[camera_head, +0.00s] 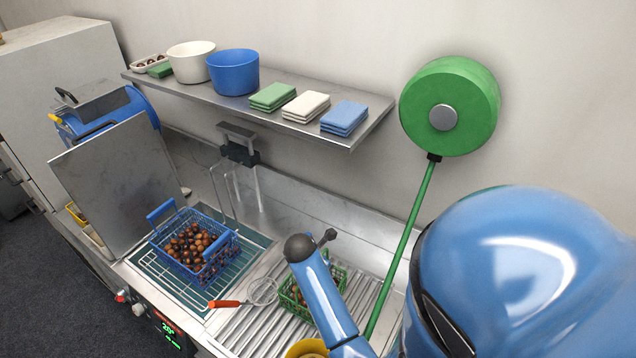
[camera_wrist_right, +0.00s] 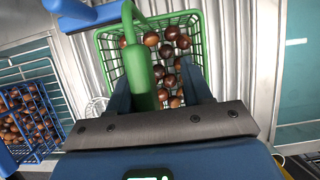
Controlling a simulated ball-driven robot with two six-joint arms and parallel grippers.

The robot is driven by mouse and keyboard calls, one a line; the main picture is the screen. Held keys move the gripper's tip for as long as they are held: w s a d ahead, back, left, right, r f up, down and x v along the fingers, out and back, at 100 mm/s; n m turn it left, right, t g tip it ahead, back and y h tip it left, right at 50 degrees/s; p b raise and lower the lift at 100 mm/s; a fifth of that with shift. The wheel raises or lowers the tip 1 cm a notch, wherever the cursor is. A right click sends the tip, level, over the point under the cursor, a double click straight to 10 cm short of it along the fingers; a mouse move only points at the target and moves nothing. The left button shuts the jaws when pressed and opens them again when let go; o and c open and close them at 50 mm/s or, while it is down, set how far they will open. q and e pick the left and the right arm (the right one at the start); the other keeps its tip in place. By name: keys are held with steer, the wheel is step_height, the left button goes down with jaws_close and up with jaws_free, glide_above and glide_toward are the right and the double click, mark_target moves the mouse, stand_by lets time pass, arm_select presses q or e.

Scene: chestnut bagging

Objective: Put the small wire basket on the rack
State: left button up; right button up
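A small green wire basket (camera_head: 287,297) holding brown chestnuts sits on the ribbed steel surface, partly hidden behind my right arm. In the right wrist view the basket (camera_wrist_right: 197,36) lies just beyond my right gripper (camera_wrist_right: 158,82). Its dark fingers stand apart, with the green handle (camera_wrist_right: 138,65) between them, nearer the left finger; contact is unclear. In the head view my right gripper is hidden by the arm. A wire rack (camera_head: 150,262) over a teal tray lies to the left. A blue basket (camera_head: 222,268) of chestnuts stands on it. My left gripper is not in view.
A whisk-like tool (camera_head: 225,303) with an orange handle lies between the baskets. A green pole (camera_head: 405,240) with a round green head (camera_head: 475,105) stands behind the basket. A steel panel (camera_head: 105,180) is at left. A shelf (camera_head: 205,98) holds pots and cloths.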

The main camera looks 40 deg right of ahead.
steer(key=shift+w+a, duration=0.3)
steer(key=shift+w, duration=0.05)
steer(key=b+v, duration=0.1)
steer(key=v, duration=0.9)
steer(key=shift+s+r, duration=0.1)
steer(key=shift+r, duration=0.15)
steer(key=shift+s+a+r+p, duration=0.1)
steer(key=shift+a+r+p, duration=0.1)
steer(key=shift+r+p, duration=0.25)
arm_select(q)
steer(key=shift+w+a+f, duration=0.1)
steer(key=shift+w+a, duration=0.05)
arm_select(e)
steer(key=shift+s+r, duration=0.15)
steer(key=shift+r, duration=0.05)
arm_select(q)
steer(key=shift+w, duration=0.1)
arm_select(e)
steer(key=shift+a, duration=0.15)
